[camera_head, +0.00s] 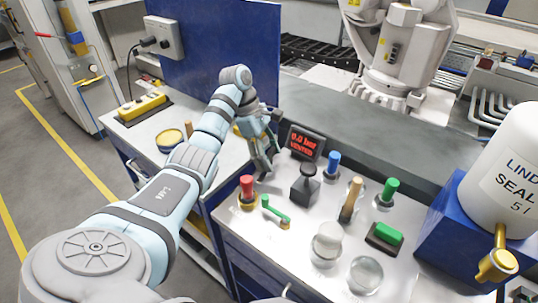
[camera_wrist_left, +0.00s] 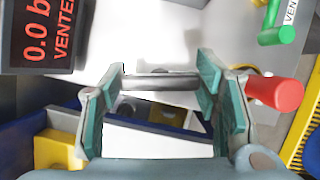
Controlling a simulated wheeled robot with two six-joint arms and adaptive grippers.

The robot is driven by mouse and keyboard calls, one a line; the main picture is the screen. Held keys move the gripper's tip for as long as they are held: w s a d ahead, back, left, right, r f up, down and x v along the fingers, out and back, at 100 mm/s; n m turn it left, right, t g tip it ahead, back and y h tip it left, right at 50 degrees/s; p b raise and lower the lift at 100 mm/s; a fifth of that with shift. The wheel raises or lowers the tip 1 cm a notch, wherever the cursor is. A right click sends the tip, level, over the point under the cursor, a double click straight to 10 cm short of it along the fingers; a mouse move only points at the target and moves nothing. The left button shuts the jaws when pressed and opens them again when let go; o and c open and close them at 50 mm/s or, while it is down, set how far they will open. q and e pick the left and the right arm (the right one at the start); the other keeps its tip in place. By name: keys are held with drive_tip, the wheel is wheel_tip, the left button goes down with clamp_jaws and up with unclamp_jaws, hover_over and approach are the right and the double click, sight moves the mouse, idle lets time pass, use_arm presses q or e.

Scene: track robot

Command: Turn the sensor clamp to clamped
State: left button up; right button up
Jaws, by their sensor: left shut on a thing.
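My left gripper (camera_head: 262,150) reaches down at the back left corner of the panel bench, beside the pressure display (camera_head: 305,142), which reads 0.0 bar vented. In the left wrist view, the teal-padded fingers (camera_wrist_left: 160,88) are shut on a short grey metal bar (camera_wrist_left: 160,81) lying across between them. The bar looks like the handle of the sensor clamp; its base and any position marks are hidden. The display also shows at the left of the wrist view (camera_wrist_left: 42,38). My right gripper is not in view.
Close by stand a red knob (camera_head: 247,186), a green lever (camera_head: 274,211) and a black square-based knob (camera_head: 305,186). Blue (camera_head: 333,160) and green (camera_head: 390,187) knobs stand farther right. A white sealant container (camera_head: 508,165) stands at the right. A blue upright panel (camera_head: 225,50) rises behind my arm.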

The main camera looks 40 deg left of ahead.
use_arm(q)
drive_tip(key=shift+m, duration=0.4)
drive_tip(key=o, duration=1.2)
drive_tip(key=shift+c, duration=0.2)
